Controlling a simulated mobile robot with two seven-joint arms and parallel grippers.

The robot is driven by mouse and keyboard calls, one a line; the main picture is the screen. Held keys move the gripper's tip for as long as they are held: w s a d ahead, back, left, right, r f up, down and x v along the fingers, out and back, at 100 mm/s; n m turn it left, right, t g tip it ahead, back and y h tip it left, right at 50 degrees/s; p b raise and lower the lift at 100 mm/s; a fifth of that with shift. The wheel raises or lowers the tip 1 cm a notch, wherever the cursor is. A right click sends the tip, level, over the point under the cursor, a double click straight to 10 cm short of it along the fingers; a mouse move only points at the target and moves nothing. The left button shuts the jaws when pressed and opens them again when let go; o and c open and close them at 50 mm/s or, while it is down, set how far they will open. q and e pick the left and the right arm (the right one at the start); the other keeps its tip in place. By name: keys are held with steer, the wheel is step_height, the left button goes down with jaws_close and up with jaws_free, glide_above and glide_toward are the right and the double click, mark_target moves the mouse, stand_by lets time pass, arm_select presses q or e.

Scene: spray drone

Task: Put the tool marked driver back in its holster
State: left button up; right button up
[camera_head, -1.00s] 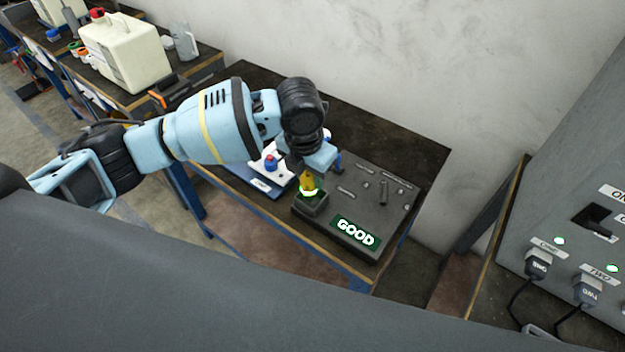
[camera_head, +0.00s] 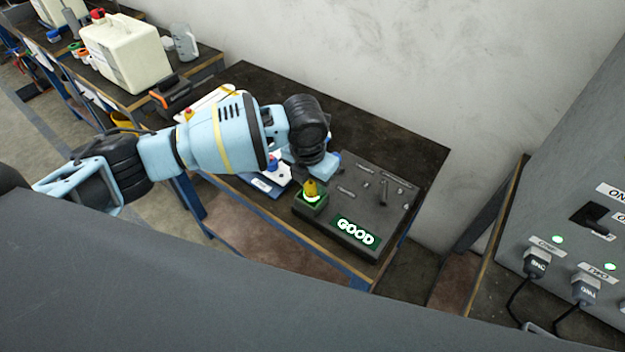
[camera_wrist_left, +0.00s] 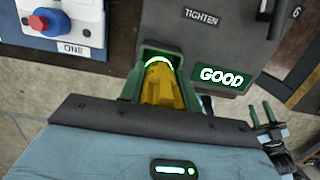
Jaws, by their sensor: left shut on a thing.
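A yellow tool (camera_head: 311,188) stands in a green-lit holster (camera_head: 300,208) at the front left corner of a dark grey block (camera_head: 375,218). A bright ring glows around its lower end. In the left wrist view the yellow tool (camera_wrist_left: 163,88) reaches from under my wrist into the green-rimmed holster (camera_wrist_left: 155,52). My left gripper (camera_head: 308,174) is shut on the tool's upper part; its fingertips are mostly hidden. No driver mark is readable on the tool.
The block shows a lit GOOD sign (camera_head: 355,231); the wrist view shows the word TIGHTEN. The table (camera_head: 385,140) behind is clear. A grey panel (camera_head: 570,190) stands at right.

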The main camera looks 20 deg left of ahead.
arm_select(q)
steer(key=o, duration=1.2)
steer(key=shift+f, duration=0.1)
steer(key=shift+r, duration=0.55)
steer(key=r, duration=0.3)
steer(key=s+r, duration=0.1)
steer(key=r, duration=0.7)
steer(key=shift+s+a, duration=0.2)
steer(key=shift+a, duration=0.05)
